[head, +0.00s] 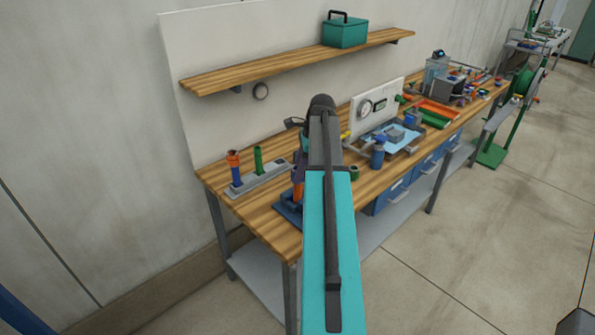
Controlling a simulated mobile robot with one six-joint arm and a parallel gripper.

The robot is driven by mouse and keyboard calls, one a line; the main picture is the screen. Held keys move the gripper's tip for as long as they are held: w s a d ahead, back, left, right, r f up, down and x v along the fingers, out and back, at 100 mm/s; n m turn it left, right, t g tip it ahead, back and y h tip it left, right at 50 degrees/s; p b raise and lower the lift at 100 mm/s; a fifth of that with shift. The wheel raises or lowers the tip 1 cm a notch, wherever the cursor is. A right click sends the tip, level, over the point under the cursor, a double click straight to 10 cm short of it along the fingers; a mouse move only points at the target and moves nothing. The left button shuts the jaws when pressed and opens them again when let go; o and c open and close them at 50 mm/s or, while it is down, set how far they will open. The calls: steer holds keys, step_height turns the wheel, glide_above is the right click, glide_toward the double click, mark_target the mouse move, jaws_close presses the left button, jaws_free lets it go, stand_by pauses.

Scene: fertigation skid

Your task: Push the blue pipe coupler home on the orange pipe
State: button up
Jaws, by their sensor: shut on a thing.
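An orange pipe (298,190) stands upright in a blue base (286,212) near the bench's left front, partly hidden by my arm. A dark blue-purple piece, which looks like the blue pipe coupler (299,168), is at the top of this pipe, beside my arm. My gripper (300,158) is at this spot, shut on the piece; its fingers are mostly hidden behind the arm. I cannot tell how far the coupler sits over the pipe.
A grey rack (262,178) on the left holds an orange-and-blue upright piece (235,168) and a green one (258,160). A gauge panel (377,107), a light blue tray (392,138) and an orange tray (437,108) stand to the right. A shelf (290,62) hangs above.

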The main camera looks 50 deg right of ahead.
steer(key=o, duration=0.9)
steer(key=shift+r, duration=0.15)
steer(key=shift+r+p, duration=1.75)
steer(key=shift+r, duration=0.35)
steer(key=o, duration=0.5)
steer(key=shift+o, duration=0.2)
